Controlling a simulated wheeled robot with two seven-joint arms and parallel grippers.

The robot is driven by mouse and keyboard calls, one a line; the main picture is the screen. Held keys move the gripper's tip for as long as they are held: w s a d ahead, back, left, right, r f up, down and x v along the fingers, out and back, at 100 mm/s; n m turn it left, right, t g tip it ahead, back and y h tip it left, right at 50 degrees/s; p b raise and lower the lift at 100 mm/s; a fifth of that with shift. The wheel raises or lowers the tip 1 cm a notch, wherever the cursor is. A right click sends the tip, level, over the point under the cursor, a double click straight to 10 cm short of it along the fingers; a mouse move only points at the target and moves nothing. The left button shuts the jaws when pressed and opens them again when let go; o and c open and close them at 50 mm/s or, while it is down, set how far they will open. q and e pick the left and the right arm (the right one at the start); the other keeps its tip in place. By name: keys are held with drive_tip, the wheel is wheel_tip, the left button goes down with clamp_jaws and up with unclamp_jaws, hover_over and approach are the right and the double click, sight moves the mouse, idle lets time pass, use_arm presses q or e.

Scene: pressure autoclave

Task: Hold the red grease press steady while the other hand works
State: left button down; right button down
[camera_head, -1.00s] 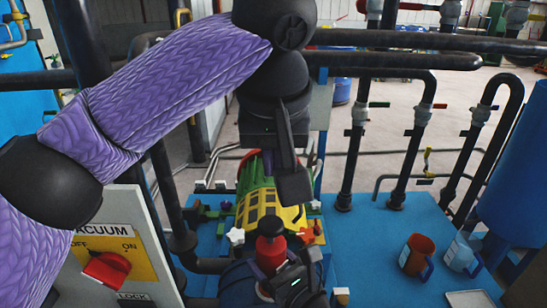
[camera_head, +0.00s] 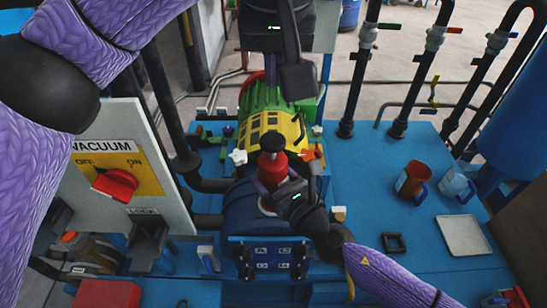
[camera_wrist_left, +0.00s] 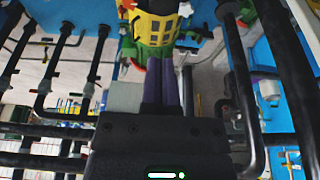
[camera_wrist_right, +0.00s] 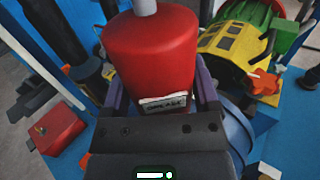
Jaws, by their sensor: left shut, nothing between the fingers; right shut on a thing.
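The red grease press (camera_head: 272,170), with a black top knob, stands upright on the dark blue round housing (camera_head: 238,206). My right gripper (camera_head: 284,186) is shut on it, coming from the lower right. In the right wrist view the red press (camera_wrist_right: 152,55) sits between the two purple fingers, with a small pale label just above the gripper body. My left gripper (camera_head: 270,72) is shut and empty, above and behind the press, near the green and yellow motor cover (camera_head: 265,122). In the left wrist view its purple fingers (camera_wrist_left: 168,85) are together below the yellow cover.
A vacuum panel with a red switch (camera_head: 115,184) stands at the left. Black pipes rise behind. The blue surface right of the press is mostly clear.

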use_arm(q)
drive_tip(key=shift+r, duration=0.1)
idle(0.3)
approach(274, 141)
drive_tip(key=x, duration=0.3)
drive_tip(key=w+x, duration=0.1)
drive_tip(key=x, duration=0.2)
drive_tip(key=shift+w+r, duration=0.1)
drive_tip(key=shift+w, duration=0.05)
drive_tip(key=shift+f, duration=0.65)
drive_tip(key=shift+f, duration=1.35)
